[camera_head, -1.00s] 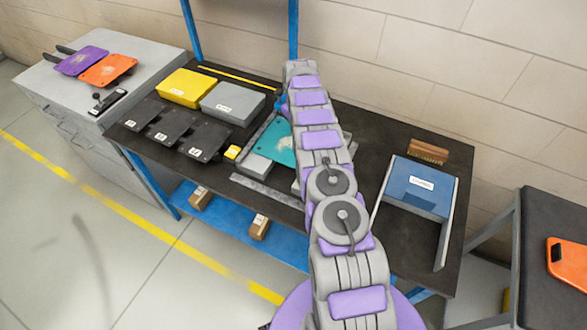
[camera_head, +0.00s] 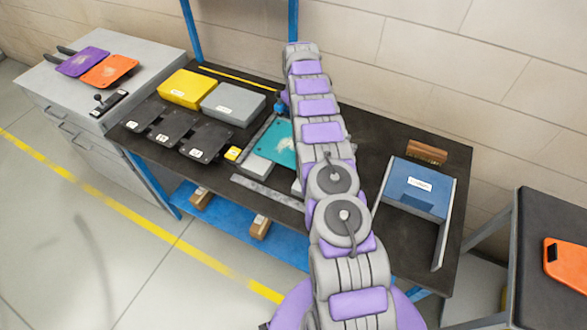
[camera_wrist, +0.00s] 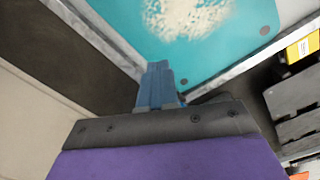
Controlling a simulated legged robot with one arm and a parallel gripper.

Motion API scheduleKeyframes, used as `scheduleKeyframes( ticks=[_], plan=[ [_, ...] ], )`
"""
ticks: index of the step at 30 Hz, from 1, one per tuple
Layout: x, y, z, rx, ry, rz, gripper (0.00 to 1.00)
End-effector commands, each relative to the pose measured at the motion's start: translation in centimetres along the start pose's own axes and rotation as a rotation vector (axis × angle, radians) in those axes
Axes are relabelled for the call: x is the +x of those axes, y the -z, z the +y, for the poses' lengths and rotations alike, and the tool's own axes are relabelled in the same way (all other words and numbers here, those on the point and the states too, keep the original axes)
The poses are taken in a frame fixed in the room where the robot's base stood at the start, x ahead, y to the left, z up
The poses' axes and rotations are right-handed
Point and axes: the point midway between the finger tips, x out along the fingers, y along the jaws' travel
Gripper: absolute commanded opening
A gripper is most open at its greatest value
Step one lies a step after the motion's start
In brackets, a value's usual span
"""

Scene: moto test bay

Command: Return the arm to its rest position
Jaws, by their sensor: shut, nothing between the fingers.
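My arm rises from the bottom of the head view and reaches over the dark workbench (camera_head: 385,140) toward the wall. My gripper shows in the wrist view as blue fingers (camera_wrist: 161,85) on a dark, purple-edged mount. The fingers are shut with nothing between them. They point toward a teal plate (camera_wrist: 205,35) with a pale powdery patch; I cannot tell how far above it they are. In the head view the teal plate (camera_head: 273,143) lies left of my arm, partly hidden by it, and only a little blue of the gripper shows beside the arm.
A yellow box (camera_head: 187,89) and grey box (camera_head: 233,104) stand left on the bench, behind several dark plates (camera_head: 205,142). A blue box (camera_head: 418,187) and wooden brush (camera_head: 427,152) are at right. A grey cabinet (camera_head: 150,62) stands left, a dark table (camera_head: 550,215) right.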

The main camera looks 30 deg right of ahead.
Motion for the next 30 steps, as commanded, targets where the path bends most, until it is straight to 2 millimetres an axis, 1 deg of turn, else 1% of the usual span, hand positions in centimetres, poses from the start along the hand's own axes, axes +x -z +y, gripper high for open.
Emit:
scheduleKeyframes(
  ticks=[1,5,22,26,30],
  plan=[
    [-0.5,0.0,0.0,0.0,0.0,0.001,0.0],
    [-1.2,0.0,0.0,0.0,0.0,0.0,0.0],
    [-1.3,0.0,-0.1,0.0,0.001,-0.001,0.0],
    [-2.7,-0.3,-1.0,0.002,0.005,-0.004,0.0],
    [-5.6,-0.9,-3.0,0.008,0.01,-0.009,0.0]
  ],
)
